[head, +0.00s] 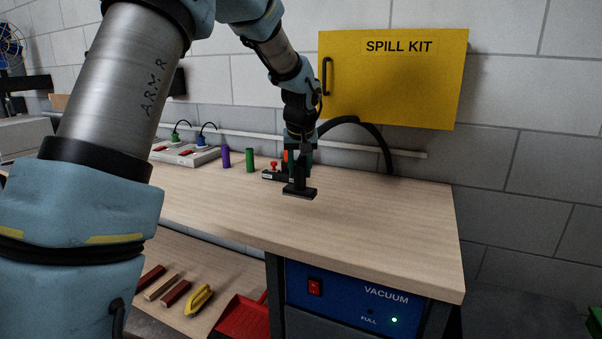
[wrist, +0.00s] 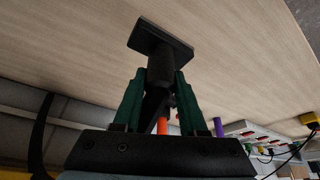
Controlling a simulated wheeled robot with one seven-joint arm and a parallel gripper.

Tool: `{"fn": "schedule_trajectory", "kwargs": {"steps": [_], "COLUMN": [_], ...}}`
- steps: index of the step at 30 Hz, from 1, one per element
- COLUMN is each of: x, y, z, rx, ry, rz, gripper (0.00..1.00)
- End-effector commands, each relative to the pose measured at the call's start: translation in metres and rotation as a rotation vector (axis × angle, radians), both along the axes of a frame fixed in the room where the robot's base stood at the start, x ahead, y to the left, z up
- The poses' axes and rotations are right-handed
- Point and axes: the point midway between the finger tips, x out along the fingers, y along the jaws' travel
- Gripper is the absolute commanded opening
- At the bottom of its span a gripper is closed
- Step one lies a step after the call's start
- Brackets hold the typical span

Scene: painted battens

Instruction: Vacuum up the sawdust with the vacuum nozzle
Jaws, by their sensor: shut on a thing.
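My gripper (head: 297,160) is shut on the black vacuum nozzle (head: 300,191), over the right part of the wooden bench top (head: 390,220). The nozzle's flat, wide head points down; whether it touches the wood I cannot tell. In the wrist view the green fingers of my gripper (wrist: 160,78) clasp the nozzle's neck, and the nozzle head (wrist: 160,45) stands out past them. A black hose (head: 372,134) arcs behind my arm. The blue vacuum unit (head: 335,296) under the bench shows a green light and a red switch. I can make out no sawdust in either view.
Purple (head: 226,157) and green (head: 250,160) cylinders and a red-knobbed device (head: 274,170) stand behind the nozzle. A yellow SPILL KIT box (head: 400,85) hangs on the wall. Battens (head: 163,285), a yellow-handled item (head: 199,300) and a red dustpan (head: 243,318) lie below. The right bench top is clear.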

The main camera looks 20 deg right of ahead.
Motion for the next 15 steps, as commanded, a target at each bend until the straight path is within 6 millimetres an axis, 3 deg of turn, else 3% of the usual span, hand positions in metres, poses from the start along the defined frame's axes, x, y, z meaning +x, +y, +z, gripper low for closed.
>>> {"fn": "schedule_trajectory", "kwargs": {"steps": [6,15], "x": [0.003,0.003], "y": [0.001,0.002], "z": [0.019,0.018], "rx": [-0.002,0.0], "ry": [-0.001,0.0], "rz": [0.001,0.001], "gripper": [0.0,0.0]}}
